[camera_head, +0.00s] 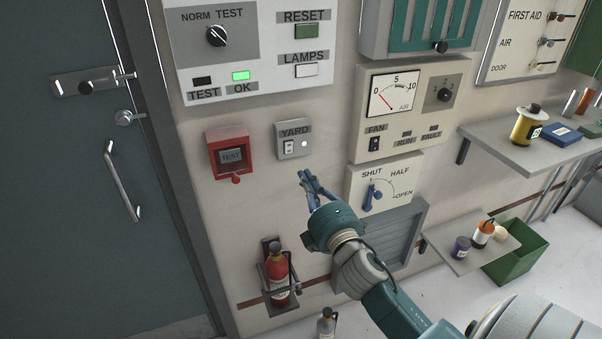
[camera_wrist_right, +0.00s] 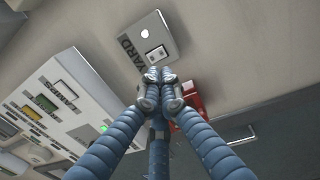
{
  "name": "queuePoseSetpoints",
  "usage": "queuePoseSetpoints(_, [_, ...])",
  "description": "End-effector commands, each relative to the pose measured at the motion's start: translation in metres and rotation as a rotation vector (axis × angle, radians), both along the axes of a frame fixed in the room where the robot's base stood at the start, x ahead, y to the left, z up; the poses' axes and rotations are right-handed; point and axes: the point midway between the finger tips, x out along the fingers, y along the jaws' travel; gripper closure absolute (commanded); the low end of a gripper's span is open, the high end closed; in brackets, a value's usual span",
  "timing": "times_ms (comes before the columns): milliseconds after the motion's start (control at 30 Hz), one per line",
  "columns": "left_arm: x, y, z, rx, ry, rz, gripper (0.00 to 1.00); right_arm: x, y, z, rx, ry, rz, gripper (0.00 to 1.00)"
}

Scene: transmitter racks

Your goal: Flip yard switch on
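The YARD switch box (camera_head: 294,138) is a small grey box on the wall with a white rocker switch (camera_head: 289,147) and a round white lamp (camera_head: 304,144). In the right wrist view the box (camera_wrist_right: 165,28) is rotated, with the rocker (camera_wrist_right: 155,54) just beyond my fingertips. My right gripper (camera_head: 306,174) is just below the box in the head view. Its blue fingers (camera_wrist_right: 160,74) come together at the tips with nothing between them. Whether the tips touch the box is unclear; they look apart from it in the head view. My left gripper is not in view.
A panel with a lit green OK lamp (camera_head: 241,76) is above. The FAN and AIR panel (camera_head: 412,105) and a SHUT/OPEN lever plate (camera_head: 400,185) are right. A fire extinguisher (camera_head: 279,275) hangs below.

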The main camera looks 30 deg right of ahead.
Motion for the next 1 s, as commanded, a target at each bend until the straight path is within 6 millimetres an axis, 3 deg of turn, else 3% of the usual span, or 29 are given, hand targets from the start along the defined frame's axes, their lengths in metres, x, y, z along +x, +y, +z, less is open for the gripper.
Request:
queuePoseSetpoints(133, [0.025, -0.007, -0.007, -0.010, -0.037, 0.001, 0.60, -0.024, 0.006, -0.005, 0.000, 0.002, 0.000, 1.00])
queuePoseSetpoints(300, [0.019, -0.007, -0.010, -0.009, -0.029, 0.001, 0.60, -0.036, 0.008, -0.004, 0.000, 0.001, 0.000, 1.00])
queuePoseSetpoints(533, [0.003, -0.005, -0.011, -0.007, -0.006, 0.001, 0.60, -0.038, 0.009, -0.003, 0.000, 0.000, 0.000, 1.00])
queuePoseSetpoints(900, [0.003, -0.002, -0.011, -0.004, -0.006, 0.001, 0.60, -0.038, 0.009, -0.003, 0.000, 0.001, 0.000, 1.00])
queuePoseSetpoints(1000, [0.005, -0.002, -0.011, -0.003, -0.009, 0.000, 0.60, -0.036, 0.008, -0.015, 0.020, 0.019, 0.000, 1.00])
